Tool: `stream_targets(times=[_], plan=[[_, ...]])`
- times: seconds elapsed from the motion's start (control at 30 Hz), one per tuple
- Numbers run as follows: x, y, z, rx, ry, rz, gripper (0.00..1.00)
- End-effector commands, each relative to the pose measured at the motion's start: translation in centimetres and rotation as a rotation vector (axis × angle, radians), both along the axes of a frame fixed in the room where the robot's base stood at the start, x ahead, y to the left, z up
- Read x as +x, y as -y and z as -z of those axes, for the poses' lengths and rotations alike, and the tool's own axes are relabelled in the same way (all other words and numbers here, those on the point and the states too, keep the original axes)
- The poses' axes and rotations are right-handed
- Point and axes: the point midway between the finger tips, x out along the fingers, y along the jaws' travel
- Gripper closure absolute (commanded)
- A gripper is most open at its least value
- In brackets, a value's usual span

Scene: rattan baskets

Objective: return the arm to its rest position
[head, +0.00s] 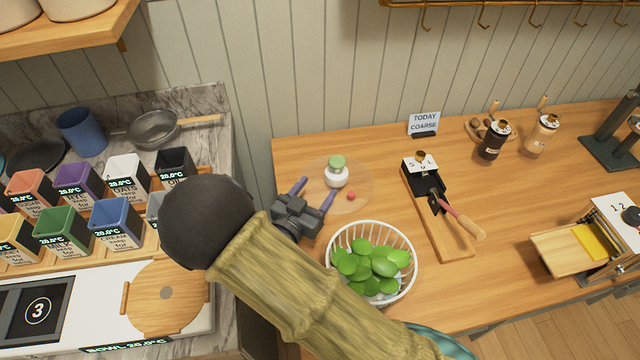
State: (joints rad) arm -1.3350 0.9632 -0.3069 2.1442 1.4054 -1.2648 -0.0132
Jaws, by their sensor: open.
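My gripper (313,191) is in the middle of the head view, above the left part of the wooden counter. Its two bluish fingers are spread apart, and nothing shows between them. My arm reaches in from the bottom right, and its dark rounded joint sits left of the gripper. A small white jar with a green top (337,172) stands just right of the fingertips, apart from them. It is within a pale translucent disc, with a small red piece (351,195) close by.
A white basket of green leaves (413,262) stands close to my arm. A wooden board with a dark tool (452,240) lies to the right. Several labelled bins (62,228) stand on the left. A wooden shelf (75,35) overhangs the upper left. Bare counter lies behind the jar.

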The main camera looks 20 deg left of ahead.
Motion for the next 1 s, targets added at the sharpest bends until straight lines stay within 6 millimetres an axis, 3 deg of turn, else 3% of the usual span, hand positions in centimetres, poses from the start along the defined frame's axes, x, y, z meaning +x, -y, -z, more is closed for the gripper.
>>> stream_targets(times=[0.73,0.87,1.0], plan=[[0.0,0.0,-0.1,0.0,-0.001,0.0,0.38],[0.0,0.0,-1.3,0.0,0.0,0.0,0.38],[0.0,0.0,-3.9,0.0,0.0,0.0,0.38]])
